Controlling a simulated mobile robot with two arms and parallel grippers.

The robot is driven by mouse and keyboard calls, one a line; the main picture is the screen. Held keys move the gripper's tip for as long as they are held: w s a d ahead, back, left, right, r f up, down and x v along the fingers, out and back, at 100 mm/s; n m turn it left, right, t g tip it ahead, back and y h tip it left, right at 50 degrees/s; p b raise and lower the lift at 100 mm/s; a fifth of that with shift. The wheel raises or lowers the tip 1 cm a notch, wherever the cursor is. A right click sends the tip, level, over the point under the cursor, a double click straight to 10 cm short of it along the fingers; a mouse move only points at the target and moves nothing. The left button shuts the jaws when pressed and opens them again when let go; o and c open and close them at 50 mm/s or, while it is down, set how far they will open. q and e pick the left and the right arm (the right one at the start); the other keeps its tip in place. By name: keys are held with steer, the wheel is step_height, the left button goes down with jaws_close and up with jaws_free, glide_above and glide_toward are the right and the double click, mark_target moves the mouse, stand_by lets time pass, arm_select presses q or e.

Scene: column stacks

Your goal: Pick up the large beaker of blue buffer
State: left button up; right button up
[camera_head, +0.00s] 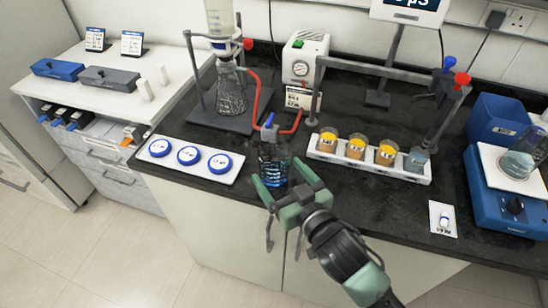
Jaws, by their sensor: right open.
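A clear glass vessel with blue liquid (273,176), which looks like the beaker of blue buffer, stands near the front edge of the black bench. My right gripper (282,187) is open, with its green fingers at the near side of this vessel, one to its left and one to its right. Whether the fingers touch the glass I cannot tell. The gripper hides part of the vessel's lower right. My left gripper is not in view.
Close behind stand a blue-topped piece with red tubing (270,122) and a filter flask (231,92). A white tray with blue-rimmed discs (220,178) lies left. A glass beaker (520,160) sits on the blue stirrer.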

mark_target(268, 160)
steer(key=x, duration=0.2)
steer(key=shift+w+a+p, duration=0.3)
steer(key=shift+p, duration=0.05)
steer(key=x, duration=0.2)
steer(key=shift+w+f, duration=0.25)
steer(key=shift+w, duration=0.05)
steer(key=shift+w+a+f, duration=0.1)
steer(key=shift+w+a, duration=0.1)
steer(key=shift+w, duration=0.15)
steer(key=c, duration=1.5)
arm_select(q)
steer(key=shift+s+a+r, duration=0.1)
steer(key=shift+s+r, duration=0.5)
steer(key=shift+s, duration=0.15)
arm_select(e)
steer(key=shift+c, duration=0.5)
